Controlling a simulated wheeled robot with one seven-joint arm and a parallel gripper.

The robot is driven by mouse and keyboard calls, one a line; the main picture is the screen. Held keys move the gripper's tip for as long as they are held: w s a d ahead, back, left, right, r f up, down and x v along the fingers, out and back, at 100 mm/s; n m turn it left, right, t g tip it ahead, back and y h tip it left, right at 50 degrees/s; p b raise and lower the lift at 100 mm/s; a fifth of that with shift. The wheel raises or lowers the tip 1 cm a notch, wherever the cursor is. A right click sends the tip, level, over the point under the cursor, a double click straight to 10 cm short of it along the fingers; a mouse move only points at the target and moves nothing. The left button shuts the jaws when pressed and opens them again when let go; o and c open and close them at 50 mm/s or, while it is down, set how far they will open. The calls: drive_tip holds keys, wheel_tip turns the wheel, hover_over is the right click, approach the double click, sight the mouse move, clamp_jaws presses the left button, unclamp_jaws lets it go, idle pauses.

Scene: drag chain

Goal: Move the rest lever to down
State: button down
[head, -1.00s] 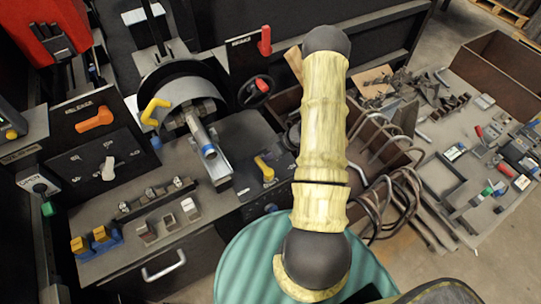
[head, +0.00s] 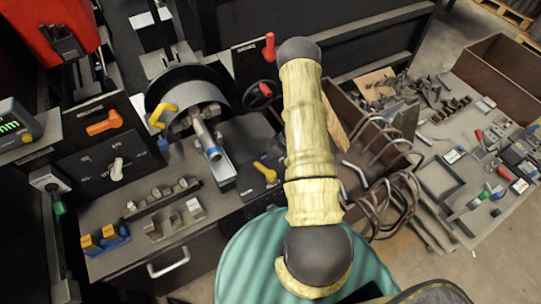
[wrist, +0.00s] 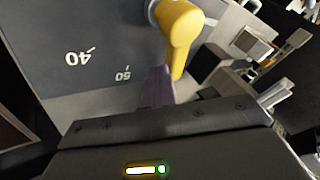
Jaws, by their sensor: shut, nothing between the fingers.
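A yellow lever (wrist: 180,32) is close in the wrist view, on a dark grey plate (wrist: 75,30) marked 40 and 50. It looks like the short yellow lever (head: 265,172) on the dark block right of the spindle in the head view. No label naming the rest lever is readable. My gripper (wrist: 157,86) is shut and empty, its narrow dark fingers just beside the free end of the yellow lever. I cannot tell whether they touch it. In the head view my gripper is hidden behind my arm.
Another yellow lever (head: 162,115) sits by the round chuck guard. An orange lever (head: 104,123) is on the left panel, a red lever (head: 269,48) at the back. A bin with bent metal tubes (head: 385,180) and a cluttered bench (head: 430,150) lie to the right.

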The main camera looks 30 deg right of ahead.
sight(258, 166)
drive_tip(key=a+n+g, duration=0.1)
drive_tip(key=n+g, duration=0.1)
drive_tip(key=n, duration=0.1)
drive_tip(key=shift+w+a+p, duration=0.1)
drive_tip(key=shift+a+p, duration=0.2)
drive_tip(key=shift+a, duration=0.05)
drive_tip(key=a+n+g, duration=0.1)
drive_tip(key=n+g, duration=0.1)
drive_tip(key=n, duration=0.1)
drive_tip(key=shift+a+n, duration=0.3)
drive_tip(key=shift+a, duration=0.05)
drive_tip(key=n+g, duration=0.1)
drive_tip(key=s+a+n+g+h, duration=0.1)
drive_tip(key=n, duration=0.1)
drive_tip(key=shift+s+a+p, duration=0.1)
drive_tip(key=shift+a+p, duration=0.15)
drive_tip(key=shift+p, duration=0.05)
drive_tip(key=shift+s+a+n+g+h+p, duration=0.1)
drive_tip(key=shift+s+a+n+g+h, duration=0.2)
drive_tip(key=shift+n, duration=0.35)
drive_tip(key=shift+s+a+n+g+h+p, duration=0.1)
drive_tip(key=shift+n+g+h, duration=0.2)
drive_tip(key=shift+n, duration=0.3)
drive_tip(key=shift+s+a+n+g+h+p, duration=0.1)
drive_tip(key=shift+s+a+n+g+h, duration=0.1)
drive_tip(key=shift+n+h, duration=0.35)
wheel_tip(258, 166, up, 10)
drive_tip(key=b, duration=0.1)
drive_tip(key=shift+b, duration=0.35)
drive_tip(key=shift+w+d, duration=0.1)
